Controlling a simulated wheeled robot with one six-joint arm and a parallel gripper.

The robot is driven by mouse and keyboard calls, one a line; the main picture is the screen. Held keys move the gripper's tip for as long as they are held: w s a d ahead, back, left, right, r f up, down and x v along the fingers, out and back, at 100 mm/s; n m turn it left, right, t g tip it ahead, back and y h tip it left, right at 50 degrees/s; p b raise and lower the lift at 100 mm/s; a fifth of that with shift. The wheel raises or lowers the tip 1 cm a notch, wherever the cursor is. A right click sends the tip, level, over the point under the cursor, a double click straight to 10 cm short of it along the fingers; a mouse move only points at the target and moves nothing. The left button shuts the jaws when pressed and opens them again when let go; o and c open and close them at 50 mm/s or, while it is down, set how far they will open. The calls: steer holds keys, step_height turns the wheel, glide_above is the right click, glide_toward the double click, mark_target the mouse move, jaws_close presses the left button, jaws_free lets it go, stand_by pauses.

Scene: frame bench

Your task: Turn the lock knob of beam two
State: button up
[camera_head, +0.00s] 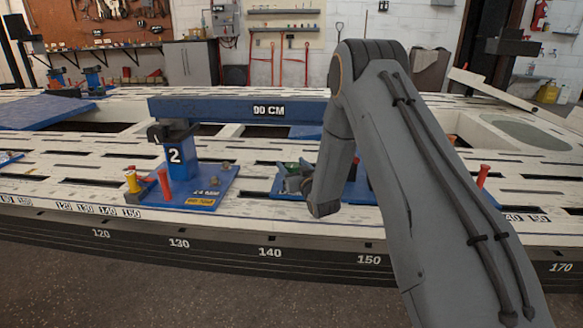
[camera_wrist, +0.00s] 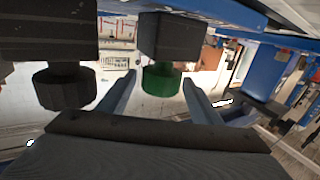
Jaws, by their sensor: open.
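In the wrist view, a green knob (camera_wrist: 161,81) hangs below a black block (camera_wrist: 175,36). My gripper (camera_wrist: 159,77) is open, with a finger on each side of the green knob; contact cannot be told. A black knob (camera_wrist: 64,87) hangs under another black block to the left, outside the fingers. Which knob belongs to beam two cannot be told. In the head view my arm hides the beam's right end and most of my gripper.
Another red peg (camera_head: 482,177) stands right of my arm. The white slotted bench (camera_head: 70,175) has a numbered front edge.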

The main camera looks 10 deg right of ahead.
steer(key=c, duration=1.1)
steer(key=shift+o, duration=0.2)
